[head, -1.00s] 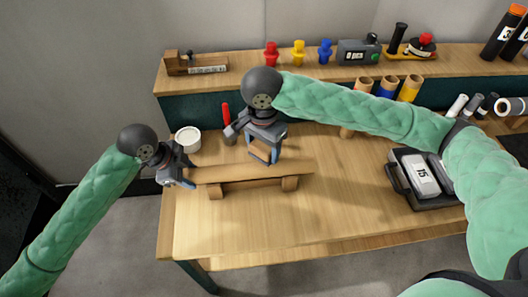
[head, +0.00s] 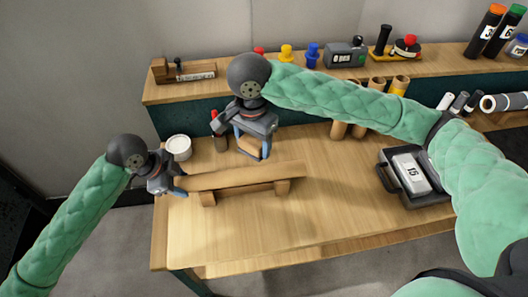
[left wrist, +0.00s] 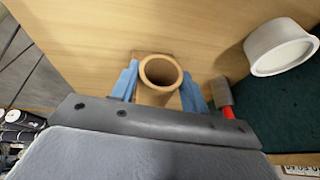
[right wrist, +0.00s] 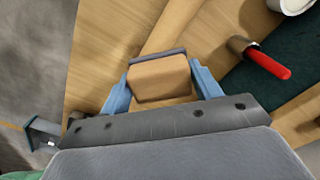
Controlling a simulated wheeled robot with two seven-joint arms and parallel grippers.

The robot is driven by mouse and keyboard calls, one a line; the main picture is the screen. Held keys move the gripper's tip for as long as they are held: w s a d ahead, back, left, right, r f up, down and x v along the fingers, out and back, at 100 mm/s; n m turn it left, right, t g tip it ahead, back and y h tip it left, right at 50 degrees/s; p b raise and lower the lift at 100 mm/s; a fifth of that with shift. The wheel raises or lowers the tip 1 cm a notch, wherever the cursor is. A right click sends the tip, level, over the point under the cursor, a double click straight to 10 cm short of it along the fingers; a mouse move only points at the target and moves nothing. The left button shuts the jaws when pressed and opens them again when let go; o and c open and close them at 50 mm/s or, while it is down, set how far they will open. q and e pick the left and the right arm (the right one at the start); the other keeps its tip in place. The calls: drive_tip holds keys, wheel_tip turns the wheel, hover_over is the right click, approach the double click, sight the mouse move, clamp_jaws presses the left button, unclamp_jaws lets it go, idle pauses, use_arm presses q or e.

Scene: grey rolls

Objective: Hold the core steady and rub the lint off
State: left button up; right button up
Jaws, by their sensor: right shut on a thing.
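The core (head: 245,175), a plain brown cardboard tube, lies level across a wooden cradle (head: 283,187) on the bench. My left gripper (head: 180,180) is at its left end. In the left wrist view its blue fingers lie close against both sides of the tube's open end (left wrist: 160,72), seemingly shut on it. My right gripper (head: 250,145) is shut on a tan block with a dark edge strip (right wrist: 160,80). It holds the block above and slightly behind the middle of the core, seemingly apart from it. I cannot make out lint on the core.
A white tub (head: 178,147) and a red-handled tool (head: 217,130) stand behind the core. Upright cardboard tubes (head: 378,100) are at the back right. A black case with a pale "15" item (head: 410,172) sits at the right. The bench front is clear.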

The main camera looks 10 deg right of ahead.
use_arm(q)
drive_tip(key=o, duration=0.5)
drive_tip(key=v, duration=1.2)
drive_tip(key=shift+r, duration=0.1)
